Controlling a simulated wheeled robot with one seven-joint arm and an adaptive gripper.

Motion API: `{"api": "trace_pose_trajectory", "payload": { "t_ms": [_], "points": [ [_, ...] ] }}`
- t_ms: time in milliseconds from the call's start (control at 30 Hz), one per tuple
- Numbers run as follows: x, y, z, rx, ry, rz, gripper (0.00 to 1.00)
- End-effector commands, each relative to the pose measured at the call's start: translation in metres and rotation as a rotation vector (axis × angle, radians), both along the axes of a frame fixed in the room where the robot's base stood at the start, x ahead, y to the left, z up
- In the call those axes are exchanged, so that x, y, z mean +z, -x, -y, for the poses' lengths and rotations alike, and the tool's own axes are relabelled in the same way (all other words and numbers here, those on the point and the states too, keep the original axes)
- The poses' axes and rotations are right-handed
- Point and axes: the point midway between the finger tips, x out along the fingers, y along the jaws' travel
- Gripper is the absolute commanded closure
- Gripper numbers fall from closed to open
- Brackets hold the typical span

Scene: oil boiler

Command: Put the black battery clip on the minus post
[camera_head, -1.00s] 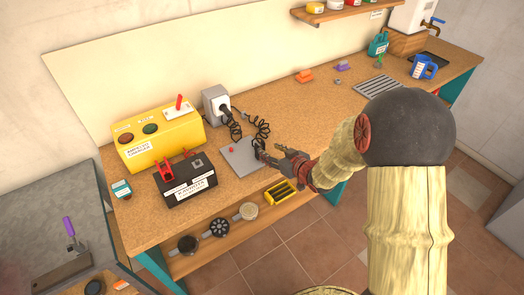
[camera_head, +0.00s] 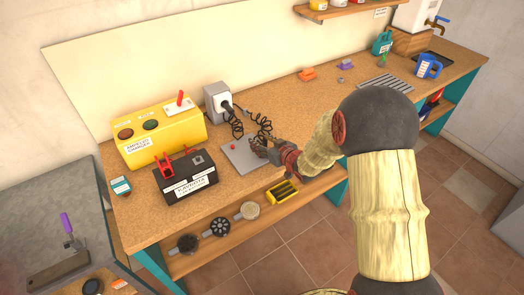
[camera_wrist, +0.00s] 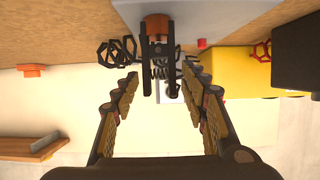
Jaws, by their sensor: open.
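In the head view the clip is mostly hidden at my gripper (camera_head: 268,150). In the wrist view my gripper (camera_wrist: 159,82) is open, its two fingers apart to the left and right of the clip, not closed on it. The black battery (camera_head: 187,184) stands on the bench to the left. A red clip (camera_head: 166,170) sits at its left end. The minus post (camera_head: 198,159) is at its right end, with no clip on it.
A yellow charger (camera_head: 160,135) stands behind the battery. A grey socket box (camera_head: 216,100) with coiled cords is behind the grey plate (camera_head: 238,158). An orange item (camera_head: 307,74) and a blue jug (camera_head: 428,66) are farther right.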

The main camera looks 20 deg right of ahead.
Motion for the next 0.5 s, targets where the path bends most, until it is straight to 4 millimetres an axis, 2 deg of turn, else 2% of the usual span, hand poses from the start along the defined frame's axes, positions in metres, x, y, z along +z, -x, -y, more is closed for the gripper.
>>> {"api": "trace_pose_trajectory", "payload": {
  "t_ms": [500],
  "points": [
    [0.0, 0.0004, 0.0005, -0.001, 0.0, -0.001, 0.83]
  ]
}}
